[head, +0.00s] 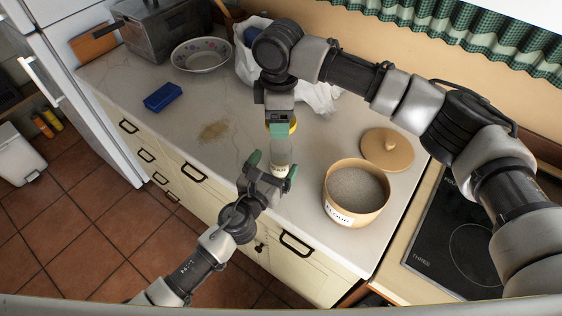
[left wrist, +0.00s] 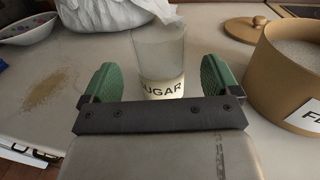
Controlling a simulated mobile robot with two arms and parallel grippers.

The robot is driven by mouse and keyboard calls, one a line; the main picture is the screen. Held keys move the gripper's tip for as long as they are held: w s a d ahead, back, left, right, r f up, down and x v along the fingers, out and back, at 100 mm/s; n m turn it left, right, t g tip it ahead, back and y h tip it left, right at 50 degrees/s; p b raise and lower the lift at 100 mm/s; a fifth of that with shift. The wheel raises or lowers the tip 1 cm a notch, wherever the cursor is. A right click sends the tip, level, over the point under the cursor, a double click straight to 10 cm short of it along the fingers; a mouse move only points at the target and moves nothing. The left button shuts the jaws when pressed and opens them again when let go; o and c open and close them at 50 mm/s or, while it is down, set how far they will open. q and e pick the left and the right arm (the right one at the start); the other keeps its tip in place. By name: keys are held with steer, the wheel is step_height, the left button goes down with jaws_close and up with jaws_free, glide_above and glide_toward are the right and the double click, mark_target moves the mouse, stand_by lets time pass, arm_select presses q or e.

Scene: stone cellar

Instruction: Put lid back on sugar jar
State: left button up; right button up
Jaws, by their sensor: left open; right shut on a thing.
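The sugar jar (head: 281,156) is a small clear glass jar with a pale lower part; it stands upright on the counter. Its "SUGAR" label faces me in the left wrist view (left wrist: 162,88). My left gripper (head: 270,173) is open, with its green fingers on either side of the jar's lower part and gaps left in the left wrist view (left wrist: 160,80). My right gripper (head: 280,130) is shut on the yellow lid (head: 293,125), above the jar in the head view. The fingers hide much of the lid.
An open flour jar (head: 374,217) stands to the right, its wooden lid (head: 387,150) lying behind it. A white bag (head: 318,96), floral bowl (head: 201,54), blue block (head: 163,97) and spilled powder (head: 214,131) are on the counter. The stove (head: 457,245) is far right.

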arm_select(q)
steer(key=shift+x, duration=2.1)
steer(key=c, duration=1.4)
arm_select(e)
glide_above(280, 141)
steer(key=s, duration=0.2)
steer(key=shift+s+f, duration=0.2)
steer(key=shift+f, duration=2.25)
steer(key=shift+f, duration=0.9)
steer(key=shift+f, duration=0.5)
